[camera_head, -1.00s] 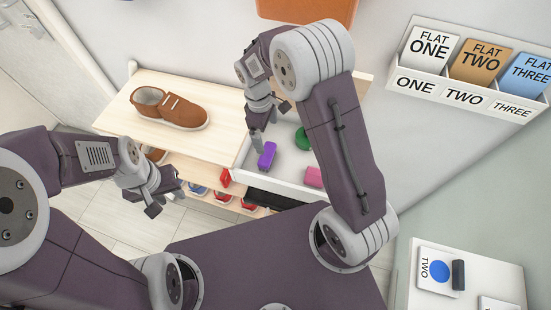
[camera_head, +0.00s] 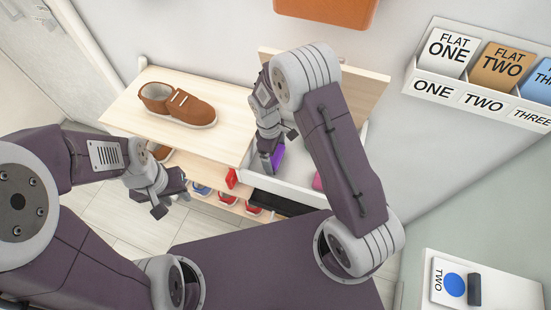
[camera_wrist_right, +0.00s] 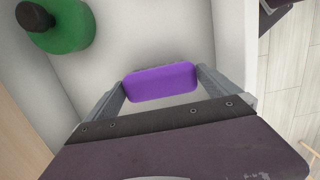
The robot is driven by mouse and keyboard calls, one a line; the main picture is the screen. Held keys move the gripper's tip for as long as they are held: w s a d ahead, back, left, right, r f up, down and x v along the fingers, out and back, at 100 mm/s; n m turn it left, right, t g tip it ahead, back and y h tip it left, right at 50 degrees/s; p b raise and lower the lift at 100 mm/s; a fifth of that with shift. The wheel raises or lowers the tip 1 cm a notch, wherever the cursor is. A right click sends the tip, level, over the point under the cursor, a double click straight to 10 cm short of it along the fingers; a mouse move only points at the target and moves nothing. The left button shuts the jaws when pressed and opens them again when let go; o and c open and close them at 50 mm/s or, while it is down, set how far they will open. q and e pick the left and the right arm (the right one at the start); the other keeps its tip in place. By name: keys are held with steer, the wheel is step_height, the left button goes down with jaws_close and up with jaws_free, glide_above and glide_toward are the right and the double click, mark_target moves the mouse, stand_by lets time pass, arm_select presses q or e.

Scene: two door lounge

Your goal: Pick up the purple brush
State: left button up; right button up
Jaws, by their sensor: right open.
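The purple brush (camera_head: 277,158) lies in the white open drawer (camera_head: 296,178), partly hidden behind my right gripper in the head view. In the right wrist view the purple brush (camera_wrist_right: 160,82) sits between the two fingers of my right gripper (camera_wrist_right: 162,85), which is open around it; a dark bristle edge shows along its far side. In the head view my right gripper (camera_head: 276,150) reaches down into the drawer. My left gripper (camera_head: 172,200) hangs in front of the shelf, away from the brush, with its fingers apart and nothing between them.
A green round thing with a dark knob (camera_wrist_right: 62,28) lies in the drawer near the brush. A pink thing (camera_head: 317,181) is at the drawer's right. A brown shoe (camera_head: 178,105) stands on the wooden top (camera_head: 215,143). Card holders (camera_head: 475,98) hang on the wall.

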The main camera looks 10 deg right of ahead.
steer(key=shift+f, duration=0.7)
steer(key=c, duration=1.1)
step_height(320, 180, up, 10)
steer(key=shift+r+p, duration=0.1)
steer(key=shift+p, duration=0.65)
